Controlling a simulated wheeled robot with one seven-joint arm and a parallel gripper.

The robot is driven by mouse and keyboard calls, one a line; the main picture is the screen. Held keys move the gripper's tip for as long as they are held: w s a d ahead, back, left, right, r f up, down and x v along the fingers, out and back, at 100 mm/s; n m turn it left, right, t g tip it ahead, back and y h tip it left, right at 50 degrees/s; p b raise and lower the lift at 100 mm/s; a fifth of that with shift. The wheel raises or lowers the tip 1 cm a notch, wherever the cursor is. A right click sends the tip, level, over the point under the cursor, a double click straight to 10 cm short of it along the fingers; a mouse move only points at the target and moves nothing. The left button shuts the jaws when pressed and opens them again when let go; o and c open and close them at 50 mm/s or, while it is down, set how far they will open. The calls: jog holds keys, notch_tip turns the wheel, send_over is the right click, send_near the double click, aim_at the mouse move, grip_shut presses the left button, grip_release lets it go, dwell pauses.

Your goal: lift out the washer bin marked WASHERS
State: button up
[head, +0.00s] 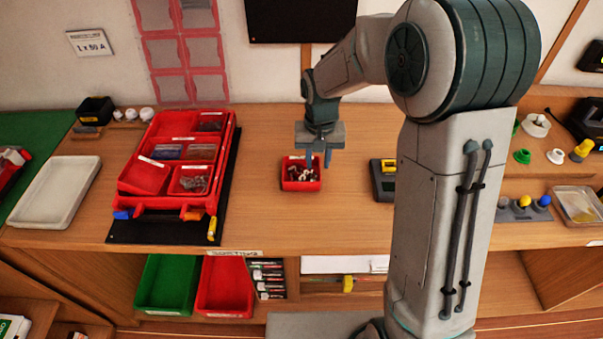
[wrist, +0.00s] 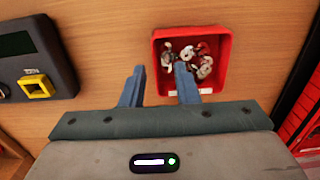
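A small red bin (head: 300,184) holding white, red and grey pieces stands on the bench, apart from the red case (head: 160,203). It also shows in the wrist view (wrist: 222,88), where the pieces look ring-like; its pale label is unreadable. My gripper (head: 318,160) is over this bin's right side and open. In the wrist view its fingers (wrist: 160,67) are apart, one across the bin's interior, the other outside its left wall; contact is unclear. The case holds several red bins, one with grey bits (head: 192,181). I cannot read which bin is marked WASHERS.
A dark device with a yellow part (head: 386,180) is right of the small bin; it also shows in the wrist view (wrist: 36,62). A black mat (head: 150,231) lies under the case. A white tray (head: 56,190) is at far left. Bench between case and bin is clear.

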aim_at(302, 174)
jog(key=f, duration=0.3)
jog(key=f+p, duration=0.1)
jog(key=shift+w+d+f, duration=0.2)
jog(key=shift+w+d, duration=0.15)
jog(key=shift+d, duration=0.05)
jog(key=shift+f, duration=0.55)
grip_shut()
